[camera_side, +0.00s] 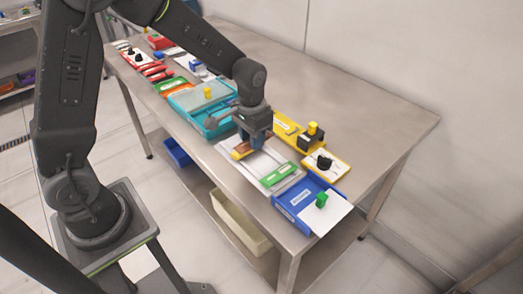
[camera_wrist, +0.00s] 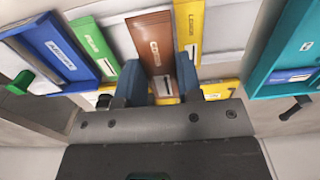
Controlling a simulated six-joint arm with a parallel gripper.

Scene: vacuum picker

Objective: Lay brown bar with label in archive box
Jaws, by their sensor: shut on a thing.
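The brown bar with a white label (camera_wrist: 155,45) is between the blue fingers of my gripper (camera_wrist: 160,88) in the wrist view. My gripper is shut on it. In the side view, the brown bar (camera_side: 241,151) shows just below my gripper (camera_side: 254,139), over the far end of a pale tray (camera_side: 249,168); whether it is clear of the tray cannot be told. The blue archive box (camera_side: 288,208) stands at the table's near end, with a white sheet and green knob over part of it. Its lettered wall (camera_wrist: 58,57) is at the left of the wrist view.
A green labelled bar (camera_side: 280,174) lies on the pale tray between the gripper and the blue box. A teal box (camera_side: 188,106) stands on the other side. Yellow trays (camera_side: 286,124) with black-knobbed pieces are behind. The table's back right is clear.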

